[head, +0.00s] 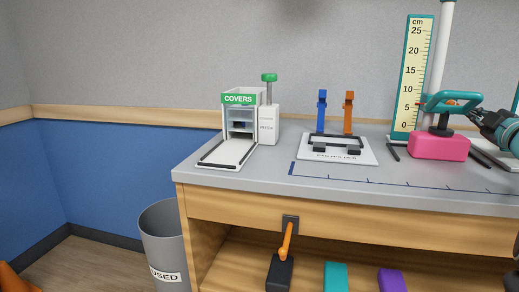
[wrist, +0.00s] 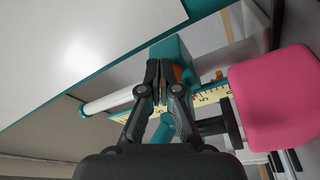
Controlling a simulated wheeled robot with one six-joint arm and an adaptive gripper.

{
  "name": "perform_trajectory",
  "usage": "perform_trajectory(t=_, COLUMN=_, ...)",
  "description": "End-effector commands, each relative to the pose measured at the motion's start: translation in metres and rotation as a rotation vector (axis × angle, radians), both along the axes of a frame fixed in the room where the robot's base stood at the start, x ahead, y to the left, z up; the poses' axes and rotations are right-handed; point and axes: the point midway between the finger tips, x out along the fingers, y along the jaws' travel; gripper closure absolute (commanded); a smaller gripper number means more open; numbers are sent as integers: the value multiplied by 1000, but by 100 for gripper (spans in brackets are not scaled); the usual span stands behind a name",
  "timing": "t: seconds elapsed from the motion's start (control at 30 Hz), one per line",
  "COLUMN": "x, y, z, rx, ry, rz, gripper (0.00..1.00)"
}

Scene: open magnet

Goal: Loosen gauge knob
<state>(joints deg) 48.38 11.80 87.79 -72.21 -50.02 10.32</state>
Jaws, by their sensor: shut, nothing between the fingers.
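The gauge is a cream cm scale (head: 412,80) with a teal frame beside a white post (head: 437,70). A teal carriage (head: 436,106) sits on it at the right of the head view, above a pink block (head: 438,146). In the head view my gripper (head: 482,117) comes in from the right.
A white COVERS dispenser (head: 238,115) stands at the left of the grey bench. A white holder plate (head: 330,152) with blue (head: 322,111) and orange (head: 348,112) upright clips sits mid-bench. The front bench strip is clear. A grey USED bin (head: 164,235) stands on the floor at left.

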Motion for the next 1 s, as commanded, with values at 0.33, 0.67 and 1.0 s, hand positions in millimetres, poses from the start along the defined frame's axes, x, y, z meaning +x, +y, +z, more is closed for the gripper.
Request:
perform_trajectory(t=0.33, x=-36, y=8, z=0, rx=-1, ry=-1, rz=-2, gripper=100)
perform_trajectory(t=0.67, x=-54, y=13, z=-1, rx=0, ry=0, rz=0, gripper=100)
perform_trajectory(t=1.0, x=-54, y=13, z=0, rx=0, ry=0, rz=-1, gripper=100)
